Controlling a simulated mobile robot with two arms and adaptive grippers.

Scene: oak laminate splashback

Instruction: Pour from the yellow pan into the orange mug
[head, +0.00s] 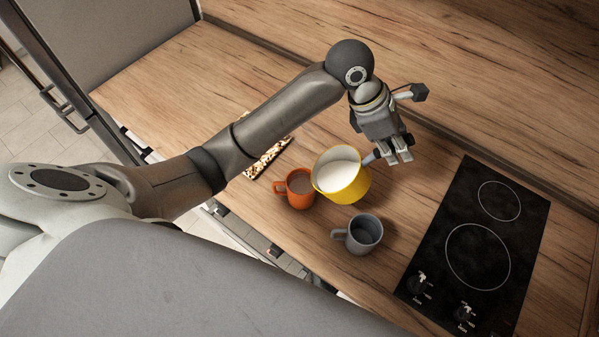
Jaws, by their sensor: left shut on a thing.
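The yellow pan (343,186) holds a white content and is beside the orange mug, at its upper right. Its grey handle (371,157) runs up to my left gripper (396,158), which is shut on it. Whether the pan is lifted off the counter is hard to tell. The orange mug (295,196) stands on the counter with its handle to the left, and something brownish shows inside it. The pan's left side overlaps or nearly touches the mug's right rim in the head view. My right gripper is not in view.
A grey mug (359,234) stands just below the pan. A black hob (476,252) with knobs lies to the right. A speckled brown-and-cream item (268,158) lies behind my left forearm. The wooden counter (430,185) is clear between pan and hob.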

